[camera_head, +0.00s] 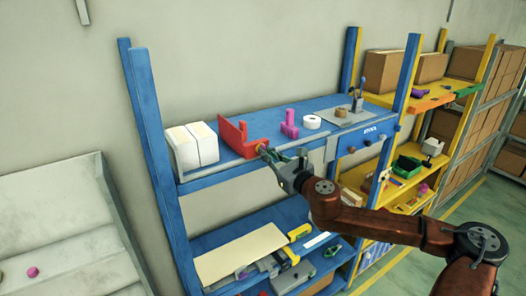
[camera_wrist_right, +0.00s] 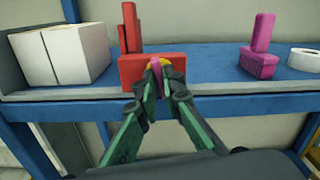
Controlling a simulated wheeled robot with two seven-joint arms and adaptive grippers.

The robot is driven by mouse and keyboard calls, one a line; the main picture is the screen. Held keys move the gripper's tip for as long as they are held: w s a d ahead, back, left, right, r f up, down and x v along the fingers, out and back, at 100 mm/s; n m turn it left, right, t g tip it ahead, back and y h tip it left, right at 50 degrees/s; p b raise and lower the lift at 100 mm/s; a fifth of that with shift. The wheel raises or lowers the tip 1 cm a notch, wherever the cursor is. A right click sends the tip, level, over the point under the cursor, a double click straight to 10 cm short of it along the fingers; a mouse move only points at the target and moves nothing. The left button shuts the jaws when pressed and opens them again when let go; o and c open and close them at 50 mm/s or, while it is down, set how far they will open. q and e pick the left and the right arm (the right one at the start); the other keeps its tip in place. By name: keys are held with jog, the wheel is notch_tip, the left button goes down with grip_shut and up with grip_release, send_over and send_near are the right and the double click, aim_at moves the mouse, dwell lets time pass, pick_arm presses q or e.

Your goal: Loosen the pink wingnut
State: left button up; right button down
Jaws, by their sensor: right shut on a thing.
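The pink wingnut (camera_wrist_right: 156,73) shows in the right wrist view between the fingertips, in front of a red fixture (camera_wrist_right: 135,66). The red fixture also shows in the head view (camera_head: 236,137), standing at the front of the blue shelf's top board. A bit of yellow (camera_wrist_right: 160,62) shows beside the wingnut. My right gripper (camera_wrist_right: 157,80) is shut on the wingnut; its green-and-grey fingers reach in from the front. In the head view my right gripper (camera_head: 268,153) covers the wingnut. My left gripper is not in view.
White boxes (camera_head: 191,146) stand left of the red fixture. A pink-purple object (camera_head: 290,125) and a white tape roll (camera_head: 312,122) lie to its right. The blue shelf's lower board (camera_head: 212,242) holds tools. A yellow shelf (camera_head: 385,97) stands farther right.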

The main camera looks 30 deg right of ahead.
jog(key=c, duration=2)
grip_release()
jog(key=shift+c, duration=0.2)
jog(key=shift+s, duration=0.1)
jog(key=s+b, duration=0.4)
jog(key=s, duration=0.2)
jog(key=shift+d, duration=0.15)
jog(key=shift+w, duration=0.1)
jog(key=shift+d, duration=0.1)
